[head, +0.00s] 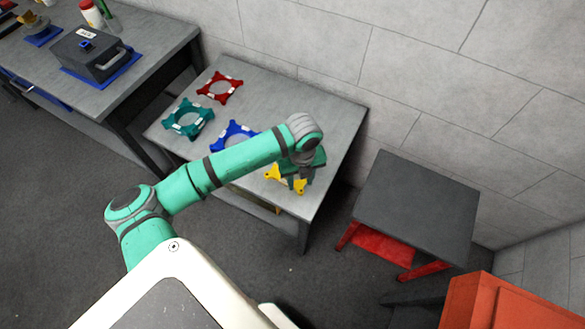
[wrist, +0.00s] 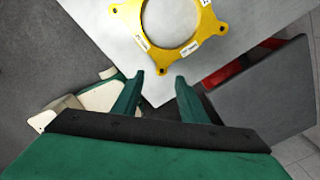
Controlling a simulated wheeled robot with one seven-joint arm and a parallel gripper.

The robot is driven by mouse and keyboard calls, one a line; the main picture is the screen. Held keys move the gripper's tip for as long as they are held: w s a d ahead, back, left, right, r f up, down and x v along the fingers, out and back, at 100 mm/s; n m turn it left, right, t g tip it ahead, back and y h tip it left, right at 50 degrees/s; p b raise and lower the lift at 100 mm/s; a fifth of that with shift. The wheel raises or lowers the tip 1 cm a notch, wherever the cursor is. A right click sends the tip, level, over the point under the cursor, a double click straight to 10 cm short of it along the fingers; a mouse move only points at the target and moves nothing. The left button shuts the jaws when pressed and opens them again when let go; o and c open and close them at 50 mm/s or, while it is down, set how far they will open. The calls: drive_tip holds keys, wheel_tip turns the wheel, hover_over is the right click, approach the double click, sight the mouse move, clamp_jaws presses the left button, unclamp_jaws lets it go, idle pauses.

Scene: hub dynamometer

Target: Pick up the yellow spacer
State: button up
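The yellow spacer (wrist: 172,48) is a ring with lobed, holed corners and white labels. It lies flat on the grey table and is cut off by the top edge of the wrist view. In the head view the yellow spacer (head: 286,180) is partly hidden under my gripper. My gripper (wrist: 158,78) has its two green fingers apart with nothing between them. Its fingertips point at the spacer's near rim, just short of it in the wrist view. In the head view my gripper (head: 298,183) is over the table's front right part.
On the same table (head: 255,90) lie a blue spacer (head: 233,134), a teal spacer (head: 188,119) and a red spacer (head: 220,87). A dark stool (head: 415,205) stands to the right. A workbench with a dark box (head: 92,53) is at left. A wall runs behind.

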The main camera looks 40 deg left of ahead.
sight(300, 189)
drive_tip(key=shift+w+a+f, duration=0.1)
drive_tip(key=shift+w+f, duration=0.1)
drive_tip(key=shift+f, duration=1.15)
drive_tip(key=shift+w+a+f, duration=0.1)
drive_tip(key=shift+w+f, duration=0.05)
drive_tip(key=shift+f, duration=1.2)
clamp_jaws()
